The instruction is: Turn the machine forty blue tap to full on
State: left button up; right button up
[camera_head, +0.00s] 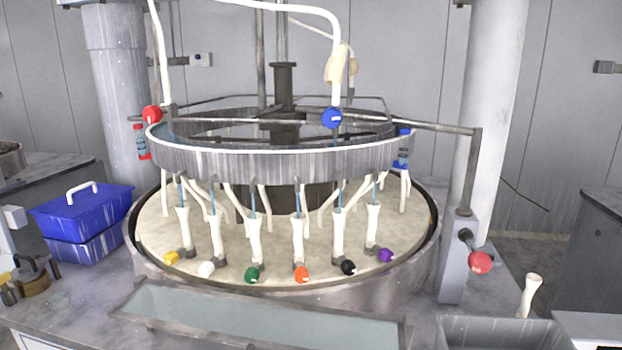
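The mark is too small to read, and I cannot tell how far the tap is turned. The ring stands above a wide round platen (230,235) with a pale top. I see no machine number. Neither of my grippers is in view.
A red knob (152,115) sits at the ring's left, and a red ball lever (480,262) is on the post at right. Colored knobs, such as the green one (253,274), line the platen's front. Blue bins (85,215) stand left; a trough (260,318) lies in front.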

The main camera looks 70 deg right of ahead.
aim_at(332, 118)
jog(key=z, duration=2.05)
